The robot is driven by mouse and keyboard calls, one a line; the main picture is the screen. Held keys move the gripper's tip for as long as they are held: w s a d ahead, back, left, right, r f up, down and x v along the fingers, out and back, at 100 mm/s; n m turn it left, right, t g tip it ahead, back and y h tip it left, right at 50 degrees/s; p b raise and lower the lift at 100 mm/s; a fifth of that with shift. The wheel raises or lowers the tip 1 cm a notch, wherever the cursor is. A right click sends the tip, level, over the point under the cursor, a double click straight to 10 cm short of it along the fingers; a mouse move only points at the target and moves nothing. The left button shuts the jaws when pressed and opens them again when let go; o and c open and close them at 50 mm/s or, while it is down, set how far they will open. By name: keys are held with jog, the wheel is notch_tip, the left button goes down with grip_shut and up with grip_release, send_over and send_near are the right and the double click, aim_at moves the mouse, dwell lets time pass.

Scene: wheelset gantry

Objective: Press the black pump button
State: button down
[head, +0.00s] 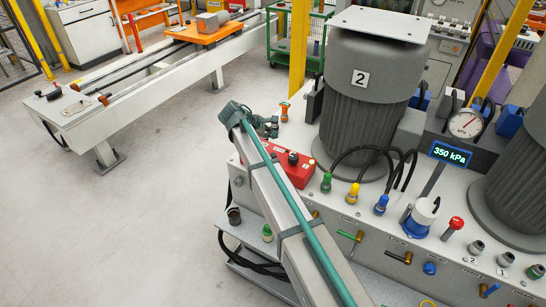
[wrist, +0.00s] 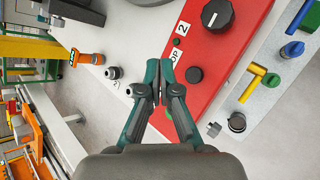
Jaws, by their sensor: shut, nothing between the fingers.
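A red control box (wrist: 222,60) fills the upper right of the wrist view. It carries a small round black button (wrist: 194,75), a larger black knob (wrist: 217,15), a small green dot and a "2" label. Lettering beside the black button is partly hidden. My gripper (wrist: 160,72) is shut and empty. Its fingertips appear at the box's left edge, left of the black button and apart from it. In the head view, the red box (head: 303,174) stands in front of pump 2 (head: 365,95), partly hidden by my arm.
Green, yellow and blue fittings (head: 354,192) with black hoses stand right of the box. A gauge (head: 465,123) and a 350 kPa display (head: 450,154) are farther right. An orange-topped fitting (wrist: 92,58) and a metal fitting (wrist: 113,73) stand left of my gripper.

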jog(key=b, duration=0.3)
send_over(272, 155)
notch_tip(272, 155, down, 5)
jog(key=shift+s+r, duration=0.1)
jog(key=shift+s, duration=0.05)
jog(key=shift+f, duration=1.1)
jog(key=shift+f, duration=0.15)
jog(key=shift+f, duration=0.3)
jog(key=shift+f, duration=0.45)
dwell(0.9)
jog(key=shift+r, duration=0.1)
dwell(0.3)
jog(key=shift+r+p, duration=0.35)
jog(key=shift+r, duration=0.45)
